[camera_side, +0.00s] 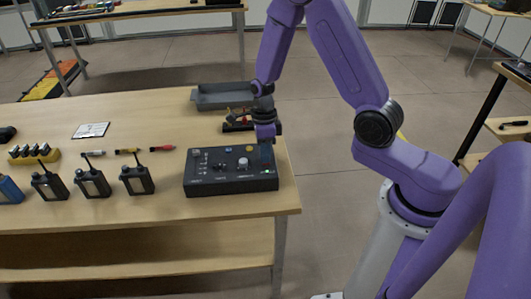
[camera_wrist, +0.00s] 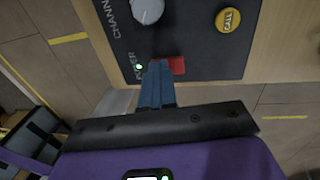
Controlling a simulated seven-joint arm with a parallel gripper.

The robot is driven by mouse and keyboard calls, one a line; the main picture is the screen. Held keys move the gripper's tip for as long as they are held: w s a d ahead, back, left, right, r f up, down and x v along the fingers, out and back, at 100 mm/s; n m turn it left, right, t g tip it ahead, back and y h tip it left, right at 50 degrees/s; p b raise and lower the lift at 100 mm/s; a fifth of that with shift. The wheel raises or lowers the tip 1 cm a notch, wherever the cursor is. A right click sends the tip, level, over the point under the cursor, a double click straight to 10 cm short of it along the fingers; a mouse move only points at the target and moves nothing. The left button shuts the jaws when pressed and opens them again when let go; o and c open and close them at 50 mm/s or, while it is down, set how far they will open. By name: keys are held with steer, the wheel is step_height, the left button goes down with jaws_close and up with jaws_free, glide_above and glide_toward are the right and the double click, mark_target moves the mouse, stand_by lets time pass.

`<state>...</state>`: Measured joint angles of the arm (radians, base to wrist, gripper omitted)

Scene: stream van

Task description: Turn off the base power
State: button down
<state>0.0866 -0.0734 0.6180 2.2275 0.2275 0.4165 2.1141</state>
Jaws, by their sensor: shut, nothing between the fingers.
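The base is a dark grey control box (camera_side: 230,182) on the wooden table, with knobs and buttons on its top. In the wrist view its panel (camera_wrist: 195,40) shows a red power switch (camera_wrist: 177,65), a lit green light (camera_wrist: 139,67) and the partly hidden word POWER. My gripper (camera_side: 267,158) is shut and empty, pointing down over the right end of the box. In the wrist view the blue fingertips (camera_wrist: 158,66) are at the left edge of the red switch and cover part of it. I cannot tell whether they touch it.
A grey knob (camera_wrist: 148,10) and a yellow CALL button (camera_wrist: 228,20) are on the panel. A grey tray (camera_side: 222,97) is behind. The table's right edge is close to the box.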

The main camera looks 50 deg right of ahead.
steer(key=shift+w+d+f, duration=0.15)
steer(key=shift+w+d, duration=0.25)
steer(key=shift+d, duration=0.2)
step_height(320, 180, up, 14)
steer(key=shift+a+r, duration=0.2)
steer(key=shift+a, duration=0.05)
steer(key=shift+d, duration=0.1)
steer(key=shift+w+d, duration=0.15)
stand_by(0.4)
steer(key=f, duration=0.9)
steer(key=s+a+f, duration=0.1)
steer(key=f, duration=0.4)
steer(key=shift+s+a, duration=0.1)
steer(key=shift+r, duration=0.1)
